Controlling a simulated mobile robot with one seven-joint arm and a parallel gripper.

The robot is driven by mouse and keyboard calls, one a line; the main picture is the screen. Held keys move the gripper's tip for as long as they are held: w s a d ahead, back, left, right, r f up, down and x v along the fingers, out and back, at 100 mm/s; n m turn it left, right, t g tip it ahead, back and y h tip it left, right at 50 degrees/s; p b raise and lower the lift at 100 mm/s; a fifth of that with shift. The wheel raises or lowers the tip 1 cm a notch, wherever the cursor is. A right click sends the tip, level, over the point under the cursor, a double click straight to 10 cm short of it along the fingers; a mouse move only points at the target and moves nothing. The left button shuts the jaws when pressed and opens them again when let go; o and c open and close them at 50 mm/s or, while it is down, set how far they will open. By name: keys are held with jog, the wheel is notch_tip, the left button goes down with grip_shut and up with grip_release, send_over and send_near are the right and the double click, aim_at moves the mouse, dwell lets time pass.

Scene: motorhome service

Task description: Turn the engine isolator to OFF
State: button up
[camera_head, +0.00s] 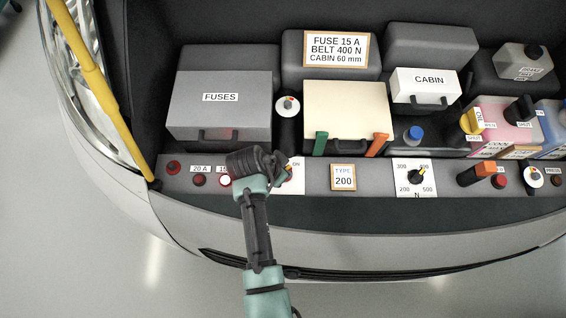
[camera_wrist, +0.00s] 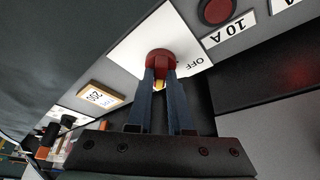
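The engine isolator is a red knob (camera_wrist: 159,60) with a yellow mark, on a white plate (camera_wrist: 127,50) printed OFF. In the head view, the white plate (camera_head: 296,182) shows the end of the word ON, and the knob is mostly hidden behind my gripper (camera_head: 282,170). In the wrist view, my gripper's two dark fingers (camera_wrist: 161,78) sit on either side of the knob, with the yellow part between them. They appear closed on it. The OFF print lies just right of the knob in the wrist view.
Red buttons (camera_head: 173,168) sit left of the isolator, one beside a 10 A label (camera_wrist: 229,30). The grey FUSES box (camera_head: 225,70) is behind. A yellow rod (camera_head: 100,85) rises at the left.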

grip_shut()
jog(key=shift+n, duration=0.4)
jog(key=n+y+p, duration=0.1)
jog(key=n+p, duration=0.1)
jog(key=n, duration=0.1)
jog(key=shift+s+d+r+t, duration=0.1)
jog(key=shift+d+t, duration=0.05)
jog(key=shift+t, duration=0.25)
jog(key=n+y, duration=0.1)
jog(key=n, duration=0.1)
jog(key=n+y+p, duration=0.1)
jog(key=n, duration=0.1)
jog(key=shift+d+t, duration=0.1)
jog(key=shift+t, duration=0.2)
jog(key=n, duration=0.2)
jog(key=n+y, duration=0.1)
jog(key=n, duration=0.2)
jog(key=shift+d+y, duration=0.1)
jog(key=shift+y, duration=0.2)
jog(key=n+y, duration=0.1)
jog(key=n, duration=0.1)
jog(key=n+g+b, duration=0.1)
jog(key=n, duration=0.2)
jog(key=shift+d+y, duration=0.1)
jog(key=shift+y, duration=0.3)
jog(key=shift+g+b, duration=0.3)
